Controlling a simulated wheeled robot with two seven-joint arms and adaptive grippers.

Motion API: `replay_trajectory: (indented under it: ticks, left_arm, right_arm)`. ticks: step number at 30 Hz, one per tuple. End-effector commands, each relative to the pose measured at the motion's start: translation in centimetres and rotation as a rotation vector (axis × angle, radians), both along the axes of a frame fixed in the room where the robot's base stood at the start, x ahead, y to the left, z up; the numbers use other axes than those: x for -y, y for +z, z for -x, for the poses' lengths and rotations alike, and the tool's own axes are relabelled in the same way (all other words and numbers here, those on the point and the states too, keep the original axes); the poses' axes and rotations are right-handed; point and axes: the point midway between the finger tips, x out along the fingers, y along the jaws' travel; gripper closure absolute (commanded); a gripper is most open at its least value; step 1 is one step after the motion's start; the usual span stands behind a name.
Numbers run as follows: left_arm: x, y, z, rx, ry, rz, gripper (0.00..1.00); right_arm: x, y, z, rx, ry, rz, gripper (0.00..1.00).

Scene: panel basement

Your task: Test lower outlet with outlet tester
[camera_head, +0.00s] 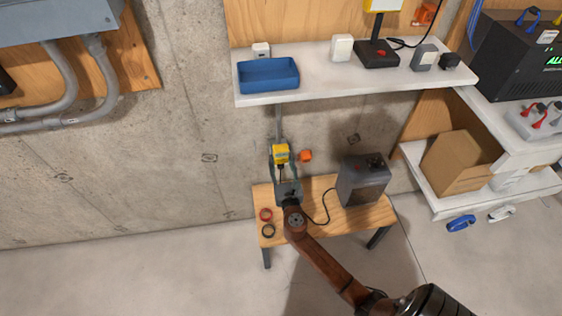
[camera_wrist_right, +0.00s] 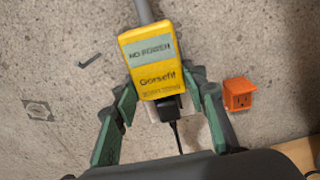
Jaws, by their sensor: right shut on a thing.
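The outlet tester (camera_wrist_right: 155,58) is a yellow block with a pale green display reading "NO POWER". It also shows in the head view (camera_head: 281,153), upright against the concrete wall below the shelf. My right gripper (camera_wrist_right: 162,82) has its green fingers on both sides of the tester and is shut on it; it is also in the head view (camera_head: 284,166). A pale outlet plate shows partly behind the tester, at the end of a grey conduit. A black plug (camera_wrist_right: 168,108) with a cord sits just under the tester. The tester's back is hidden. My left gripper is not in view.
An orange outlet (camera_wrist_right: 239,94) is on the wall to the right. A wooden bench (camera_head: 333,216) below holds a grey box (camera_head: 363,180) with a cord and two rings. A white shelf (camera_head: 330,80) with a blue tray (camera_head: 268,75) overhangs above.

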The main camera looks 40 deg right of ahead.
Motion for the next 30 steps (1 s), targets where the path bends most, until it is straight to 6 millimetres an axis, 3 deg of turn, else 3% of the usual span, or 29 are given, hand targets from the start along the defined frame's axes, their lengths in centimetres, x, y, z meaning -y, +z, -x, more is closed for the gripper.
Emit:
replay_trajectory:
  ticks: [14, 15, 23, 30]
  left_arm:
    - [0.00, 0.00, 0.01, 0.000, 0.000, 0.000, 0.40]
    - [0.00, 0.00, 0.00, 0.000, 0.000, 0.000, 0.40]
    - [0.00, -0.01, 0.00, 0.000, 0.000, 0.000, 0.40]
    - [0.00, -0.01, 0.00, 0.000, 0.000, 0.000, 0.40]
  right_arm:
    - [0.12, 0.00, -0.20, 0.000, 0.000, 0.000, 0.99]
    - [0.11, -0.01, -0.19, 0.000, 0.000, 0.000, 0.58]
    - [0.11, -0.02, -0.19, 0.000, 0.000, 0.000, 0.40]
    - [0.10, -0.08, -0.17, -0.001, 0.000, -0.001, 0.40]
